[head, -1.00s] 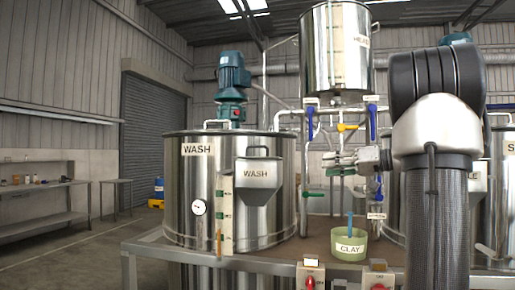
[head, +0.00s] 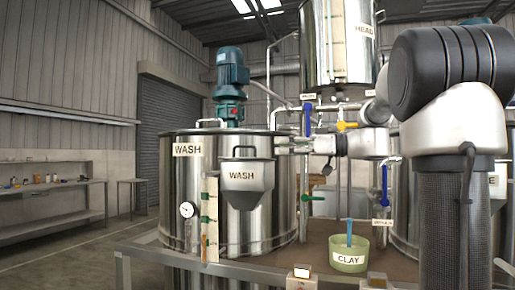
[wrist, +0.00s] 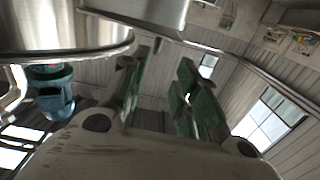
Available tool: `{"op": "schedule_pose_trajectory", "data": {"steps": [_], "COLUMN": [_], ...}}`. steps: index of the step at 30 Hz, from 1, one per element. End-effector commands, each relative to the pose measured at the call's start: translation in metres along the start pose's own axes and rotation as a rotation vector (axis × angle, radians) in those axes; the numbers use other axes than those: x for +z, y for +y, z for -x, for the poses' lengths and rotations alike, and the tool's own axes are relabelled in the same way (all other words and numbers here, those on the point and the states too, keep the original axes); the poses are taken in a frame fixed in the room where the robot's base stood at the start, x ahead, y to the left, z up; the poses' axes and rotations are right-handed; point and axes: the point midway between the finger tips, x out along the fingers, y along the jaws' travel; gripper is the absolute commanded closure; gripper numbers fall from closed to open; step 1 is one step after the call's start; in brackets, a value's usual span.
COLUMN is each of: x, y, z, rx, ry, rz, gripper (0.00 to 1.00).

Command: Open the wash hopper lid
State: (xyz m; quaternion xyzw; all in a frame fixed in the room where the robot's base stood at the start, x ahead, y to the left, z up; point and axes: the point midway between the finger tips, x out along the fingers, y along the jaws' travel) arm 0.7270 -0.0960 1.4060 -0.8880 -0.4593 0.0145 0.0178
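The steel wash hopper (head: 245,180), labelled WASH, hangs on the front of the large wash tank (head: 190,195). Its flat lid (head: 262,160) lies level across its top, with a thin handle (head: 244,148) standing up above it. The lid looks shut. My gripper (head: 284,143) is to the right of the lid and a little higher, its fingers pointing left, apart from the lid. In the wrist view its green-padded fingers (wrist: 162,95) stand apart with nothing between them. The hopper does not show clearly in the wrist view.
A header tank (head: 340,45) stands above right, with pipes and a blue-handled valve (head: 307,120) close to my gripper. A green clay tub (head: 349,258) sits on the bench below. A blue-green motor (head: 231,75) rises behind the hopper. The space left of the wash tank is clear.

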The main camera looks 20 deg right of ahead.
Motion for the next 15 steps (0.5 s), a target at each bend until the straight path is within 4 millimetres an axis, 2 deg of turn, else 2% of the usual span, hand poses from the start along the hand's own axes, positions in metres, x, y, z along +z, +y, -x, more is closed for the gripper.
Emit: {"op": "schedule_pose_trajectory", "data": {"steps": [8, 11, 15], "x": [-0.002, -0.002, -0.002], "y": [0.003, 0.003, 0.002], "z": [-0.003, -0.011, -0.037], "rx": [0.012, 0.01, 0.007], "ry": [0.01, 0.01, 0.01], "rz": [0.168, 0.177, 0.174], "gripper": [0.7, 0.7, 0.7]}}
